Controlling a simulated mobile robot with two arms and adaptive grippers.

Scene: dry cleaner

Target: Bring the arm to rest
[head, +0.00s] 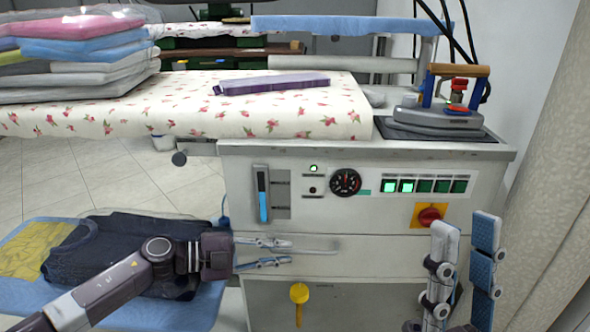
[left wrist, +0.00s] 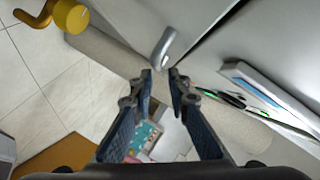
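My left gripper (head: 290,252) reaches in from the left in front of the ironing station's cabinet (head: 380,255), its fingers pointing right. Its fingers are parted, with nothing seen between them. In the left wrist view, the parted fingertips (left wrist: 161,72) are close to a grey drawer handle (left wrist: 163,46), which lies just beyond them; I cannot tell whether they touch. The handle also shows in the head view (head: 318,252). My right gripper (head: 467,222) is at the lower right, fingers pointing up, wide apart and empty.
An iron (head: 440,118) stands on the station's right end. A flowered ironing board (head: 190,110) holds a purple folded item (head: 270,83) and a stack of folded clothes (head: 75,50). A dark folded garment (head: 110,235) lies behind my left arm. A yellow knob (head: 299,293) juts out below.

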